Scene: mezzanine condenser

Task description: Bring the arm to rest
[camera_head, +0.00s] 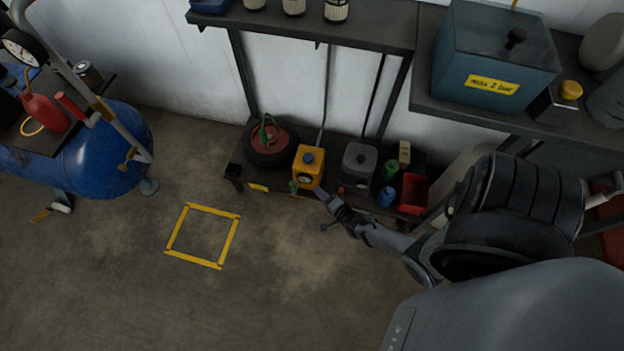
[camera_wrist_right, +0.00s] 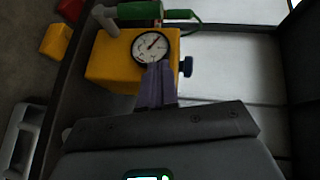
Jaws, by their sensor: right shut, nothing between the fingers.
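My right arm reaches in from the right in the head view. Its gripper (camera_head: 323,195) is just in front of a yellow box (camera_head: 308,167) with a round gauge, which stands on the low shelf. In the right wrist view the gripper's fingers (camera_wrist_right: 157,72) are shut together and hold nothing. They overlap the lower edge of the gauge (camera_wrist_right: 150,46) on the yellow box (camera_wrist_right: 105,62). I cannot tell whether they touch it. My left gripper is not in view.
The low shelf also holds a dark reel (camera_head: 270,148), a grey canister (camera_head: 358,163) and a red bin (camera_head: 413,192). An upper shelf (camera_head: 360,22) overhangs it. A blue tank (camera_head: 105,155) stands left. The yellow-taped floor square (camera_head: 203,236) is empty.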

